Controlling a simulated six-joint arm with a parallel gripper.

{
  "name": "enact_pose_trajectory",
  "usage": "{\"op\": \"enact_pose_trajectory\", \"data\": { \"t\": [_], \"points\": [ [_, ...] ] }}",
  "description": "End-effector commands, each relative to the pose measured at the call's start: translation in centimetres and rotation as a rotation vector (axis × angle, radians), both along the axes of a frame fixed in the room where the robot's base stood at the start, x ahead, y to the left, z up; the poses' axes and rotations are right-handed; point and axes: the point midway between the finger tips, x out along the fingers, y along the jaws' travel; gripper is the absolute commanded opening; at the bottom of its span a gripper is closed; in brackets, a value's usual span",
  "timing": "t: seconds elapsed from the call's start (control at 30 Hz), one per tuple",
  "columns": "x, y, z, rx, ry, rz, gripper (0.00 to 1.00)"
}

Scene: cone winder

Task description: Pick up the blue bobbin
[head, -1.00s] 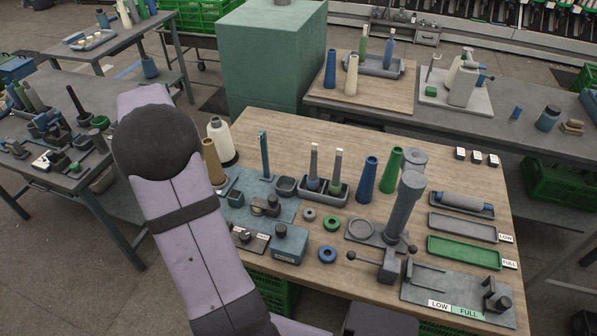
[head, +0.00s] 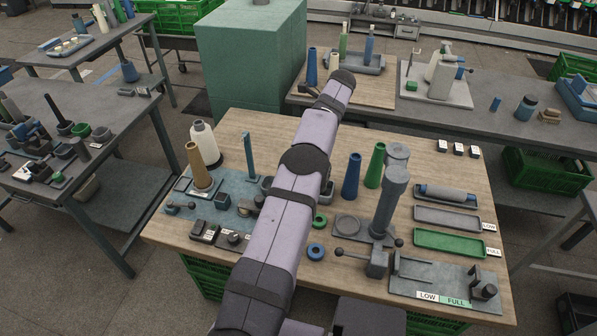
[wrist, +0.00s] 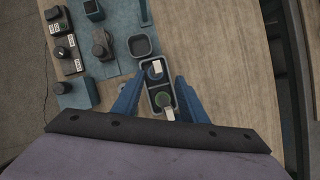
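In the wrist view a dark two-part tray (wrist: 151,107) stands on the table. The blue bobbin (wrist: 153,72), with a pale tag on top, is in its upper compartment. A green bobbin (wrist: 165,99) with a pale tag is in the lower compartment. My gripper (wrist: 158,79) is open and empty, its blue fingers on either side of the tray as seen from above. The height of the fingertips over the tray is hard to tell. In the head view my arm hides the gripper and both bobbins.
A small square cup (wrist: 140,45) sits close to the tray. A blue cone (head: 352,177) and a green cone (head: 375,165) stand right of my arm, near a grey post (head: 388,205). Bare wood lies right of the tray in the wrist view.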

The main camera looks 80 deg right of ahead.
Motion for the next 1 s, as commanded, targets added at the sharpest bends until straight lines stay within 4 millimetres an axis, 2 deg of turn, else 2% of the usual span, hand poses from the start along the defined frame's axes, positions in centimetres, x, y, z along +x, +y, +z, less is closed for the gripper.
{"op": "enact_pose_trajectory", "data": {
  "t": [0.63,1.0],
  "points": [
    [1.0,-0.2,-2.5,0.002,0.001,0.002,0.39],
    [2.7,-0.4,-6.1,0.000,0.002,0.001,0.39]
  ]
}}
